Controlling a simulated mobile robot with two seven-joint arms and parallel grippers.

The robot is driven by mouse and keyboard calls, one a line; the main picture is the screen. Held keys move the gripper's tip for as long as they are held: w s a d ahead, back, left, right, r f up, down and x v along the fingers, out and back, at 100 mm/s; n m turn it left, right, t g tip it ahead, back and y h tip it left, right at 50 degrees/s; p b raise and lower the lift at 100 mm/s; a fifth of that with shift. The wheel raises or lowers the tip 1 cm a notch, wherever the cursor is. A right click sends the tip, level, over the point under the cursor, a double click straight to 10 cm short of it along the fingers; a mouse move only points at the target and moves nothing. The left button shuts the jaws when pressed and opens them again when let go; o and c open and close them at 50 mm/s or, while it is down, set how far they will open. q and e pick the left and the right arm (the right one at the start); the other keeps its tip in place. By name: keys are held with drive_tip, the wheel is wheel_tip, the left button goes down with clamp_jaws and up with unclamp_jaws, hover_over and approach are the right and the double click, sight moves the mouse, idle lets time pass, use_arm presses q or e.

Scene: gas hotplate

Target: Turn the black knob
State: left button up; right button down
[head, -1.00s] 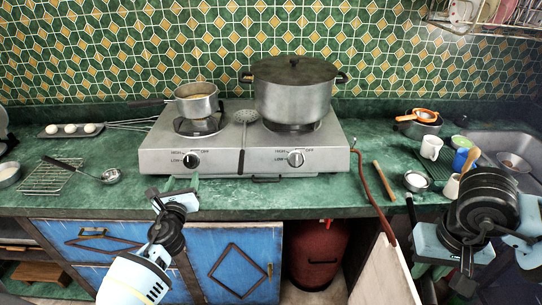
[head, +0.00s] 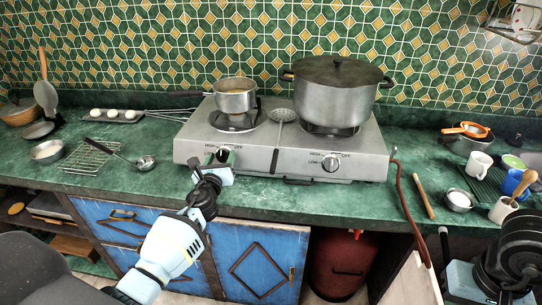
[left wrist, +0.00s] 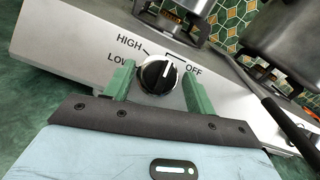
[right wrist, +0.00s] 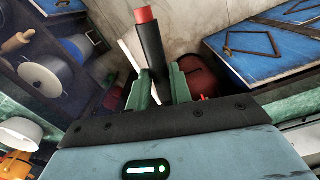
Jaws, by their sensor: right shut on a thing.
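The black knob (left wrist: 158,74) with a white mark is on the front of the silver gas hotplate (head: 300,161), below the left burner. In the left wrist view the mark points roughly upward, between the words HIGH and OFF. My left gripper (left wrist: 159,80) is open, with its green fingers on either side of the knob. The left finger is close to the knob's rim; I cannot tell whether it touches. In the head view the gripper partly covers the knob (head: 222,155). My right gripper (right wrist: 157,85) is shut on a black stick with a red tip (right wrist: 151,45), away from the hotplate.
A second knob (head: 331,163) is at the hotplate's right. A small pan (head: 235,101) and a large lidded pot (head: 336,95) stand on the burners. A ladle (head: 146,163) lies on the green counter to the left. A red hose (head: 404,200) hangs at the right.

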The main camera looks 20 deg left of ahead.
use_arm(q)
drive_tip(key=c, duration=0.8)
drive_tip(key=shift+c, duration=0.2)
